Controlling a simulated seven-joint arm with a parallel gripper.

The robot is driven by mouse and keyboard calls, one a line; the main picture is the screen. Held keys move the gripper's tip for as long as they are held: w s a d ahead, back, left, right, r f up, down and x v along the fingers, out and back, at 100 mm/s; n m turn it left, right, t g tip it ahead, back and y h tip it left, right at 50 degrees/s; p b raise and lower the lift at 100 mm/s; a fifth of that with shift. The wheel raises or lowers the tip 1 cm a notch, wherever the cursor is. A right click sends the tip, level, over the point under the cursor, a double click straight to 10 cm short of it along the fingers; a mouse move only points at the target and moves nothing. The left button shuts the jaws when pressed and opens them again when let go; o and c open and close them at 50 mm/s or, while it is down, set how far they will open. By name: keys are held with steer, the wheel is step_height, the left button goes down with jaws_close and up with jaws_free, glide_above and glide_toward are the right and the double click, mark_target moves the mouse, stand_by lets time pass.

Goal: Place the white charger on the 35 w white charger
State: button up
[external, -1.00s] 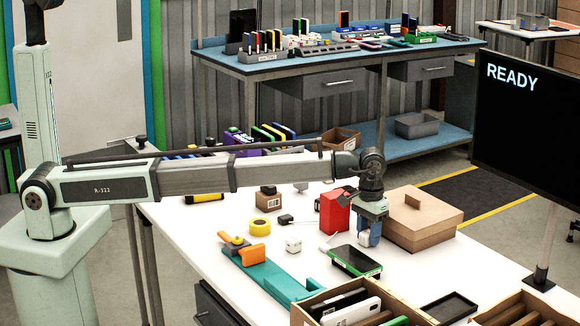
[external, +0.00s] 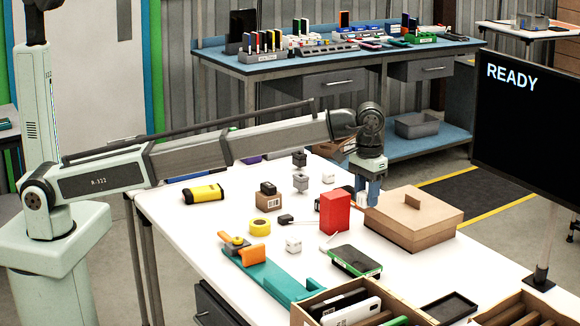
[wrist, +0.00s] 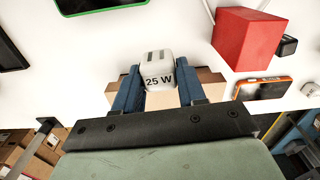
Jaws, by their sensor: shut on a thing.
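My gripper (external: 366,196) is shut on a white charger (wrist: 158,70) marked "25 W", held between blue fingers in the wrist view. In the external view it is beside the red box, at the left edge of the cardboard box, with the charger (external: 361,197) mostly hidden by the fingers. One white charger (external: 293,245) sits on the table near the teal fixture. Another small white block (external: 328,178) sits behind the red box. I cannot read a 35 W label on either.
The red box (external: 335,213) stands left of my gripper and the lidded cardboard box (external: 414,221) to its right. A green-edged phone (external: 354,261), yellow tape (external: 260,227) and a dark charger (external: 285,219) lie on the white table. Open table shows between them.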

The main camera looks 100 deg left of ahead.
steer(key=s+d+r, duration=0.2)
steer(key=s+d, duration=0.2)
steer(key=s, duration=0.6)
glide_toward(296, 238)
steer(key=shift+m, duration=0.4)
steer(key=shift+s+f, duration=0.1)
steer(key=shift+f, duration=2.95)
steer(key=shift+f, duration=0.15)
steer(key=o, duration=1.1)
step_height(296, 238, up, 12)
steer(key=shift+r, duration=0.15)
